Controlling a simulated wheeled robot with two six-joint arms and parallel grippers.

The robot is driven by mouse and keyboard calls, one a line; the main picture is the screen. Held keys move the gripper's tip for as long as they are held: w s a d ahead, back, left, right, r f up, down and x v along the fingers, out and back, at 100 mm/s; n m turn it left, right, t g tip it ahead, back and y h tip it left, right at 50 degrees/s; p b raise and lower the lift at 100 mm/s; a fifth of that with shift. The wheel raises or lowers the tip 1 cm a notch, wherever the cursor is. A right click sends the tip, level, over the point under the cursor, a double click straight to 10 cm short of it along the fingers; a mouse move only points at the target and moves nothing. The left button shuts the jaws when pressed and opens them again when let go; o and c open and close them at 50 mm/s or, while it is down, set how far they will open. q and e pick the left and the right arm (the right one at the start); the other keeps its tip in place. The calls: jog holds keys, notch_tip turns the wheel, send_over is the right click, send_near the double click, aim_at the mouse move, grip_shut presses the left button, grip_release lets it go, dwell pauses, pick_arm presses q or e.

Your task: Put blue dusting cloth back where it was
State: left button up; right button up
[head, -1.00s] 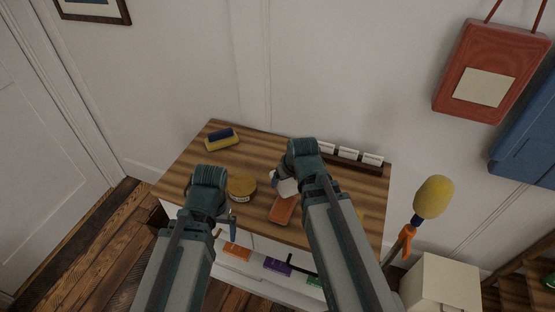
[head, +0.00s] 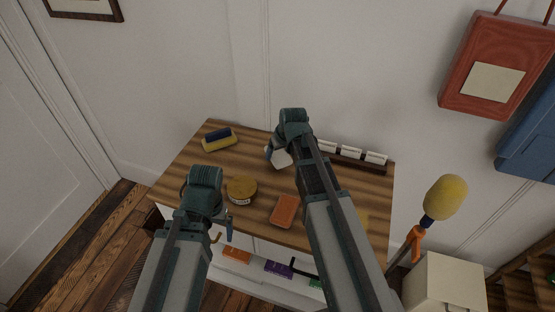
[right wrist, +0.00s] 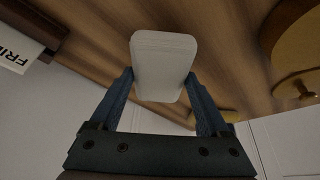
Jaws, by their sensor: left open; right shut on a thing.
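I see no clear blue dusting cloth lying flat. A dark blue rolled piece (head: 218,134) lies on or against a yellow block (head: 220,144) at the table's back left; I cannot tell if it is the cloth. My right gripper (head: 275,154) is shut on a pale, round-cornered block (head: 280,158) over the back middle of the table. That pale block also shows between the blue fingers in the right wrist view (right wrist: 162,62). My left gripper (head: 224,231) is open and empty by the table's front edge.
The wooden tabletop (head: 180,180) also bears a round yellow-lidded tin (head: 241,189), an orange block (head: 285,211) and a rack with white labels (head: 350,154) along the back. A yellow-headed duster (head: 445,197) stands at the right. The table's back left-middle has free room.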

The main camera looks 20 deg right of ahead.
aim_at(280, 156)
pick_arm(q)
jog(key=shift+a+f+b, duration=0.15)
jog(key=shift+f+b, duration=0.2)
jog(key=shift+f, duration=0.35)
jog(key=shift+a+f+b, duration=0.1)
jog(key=shift+f+b, duration=0.25)
jog(key=shift+f, duration=0.3)
pick_arm(e)
jog(key=shift+s+f, duration=0.15)
jog(key=shift+f, duration=1.2)
jog(key=shift+f, duration=0.2)
jog(key=o, duration=1)
jog(key=shift+r, duration=0.1)
pick_arm(q)
jog(key=shift+f, duration=0.1)
pick_arm(e)
jog(key=shift+o, duration=0.2)
jog(key=shift+r, duration=0.15)
pick_arm(q)
notch_tip(280, 156, up, 11)
jog(key=p, duration=1.1)
jog(key=shift+r, duration=0.2)
pick_arm(e)
jog(key=v, duration=1.2)
pick_arm(q)
jog(key=shift+f, duration=0.2)
